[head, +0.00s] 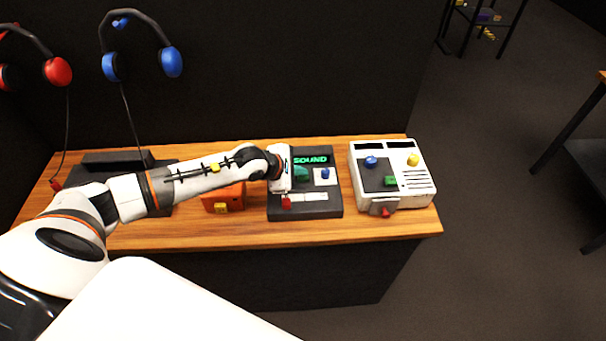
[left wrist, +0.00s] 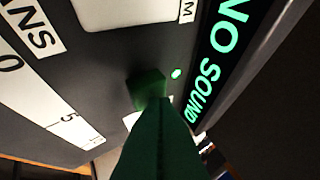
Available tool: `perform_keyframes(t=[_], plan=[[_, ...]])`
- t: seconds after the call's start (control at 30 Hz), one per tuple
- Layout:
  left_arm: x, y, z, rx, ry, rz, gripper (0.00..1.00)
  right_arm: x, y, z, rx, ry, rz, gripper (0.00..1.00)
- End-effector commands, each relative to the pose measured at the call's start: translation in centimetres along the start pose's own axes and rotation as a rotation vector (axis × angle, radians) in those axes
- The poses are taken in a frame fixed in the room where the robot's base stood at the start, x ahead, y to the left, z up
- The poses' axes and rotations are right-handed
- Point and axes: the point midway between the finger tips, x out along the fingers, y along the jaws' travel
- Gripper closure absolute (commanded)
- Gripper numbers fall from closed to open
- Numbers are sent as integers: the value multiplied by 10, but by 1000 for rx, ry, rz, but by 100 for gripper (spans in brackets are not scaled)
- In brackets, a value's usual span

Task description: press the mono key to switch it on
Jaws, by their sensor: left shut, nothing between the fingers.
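A black panel (head: 305,213) lies on the wooden counter, with a lit green display (head: 311,160) that reads "NO SOUND" in the left wrist view (left wrist: 222,60). In that view a dark green key (left wrist: 148,86) sits beside a small lit green lamp (left wrist: 176,73). The label by the key is mostly hidden, so I cannot read whether it says mono. My left gripper (left wrist: 160,112) is shut and empty, its green fingertips at the key's near edge; I cannot tell whether they touch. My right gripper is out of view.
A blue ball (head: 325,173) and a red knob (head: 286,202) are on the panel. An orange box (head: 222,198) stands to its left, and a white device (head: 392,176) to its right. Blue headphones (head: 140,45) hang behind. Bare counter shows along the front edge.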

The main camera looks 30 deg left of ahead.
Motion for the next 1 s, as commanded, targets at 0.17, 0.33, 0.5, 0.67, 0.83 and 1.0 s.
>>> perform_keyframes(t=[0.17,0.33,0.5,0.67,0.83,1.0], plan=[[-1,-1,0,0,-1,0,100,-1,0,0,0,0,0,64],[-10,-7,-7,0,0,-1,100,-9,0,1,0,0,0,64],[-22,-16,-16,0,1,-1,100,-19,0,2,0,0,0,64],[-33,-24,-24,0,0,-1,100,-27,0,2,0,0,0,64],[-42,-31,-30,1,1,-1,100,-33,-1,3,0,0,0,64],[-42,-31,-30,0,0,-1,100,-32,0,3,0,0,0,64]])
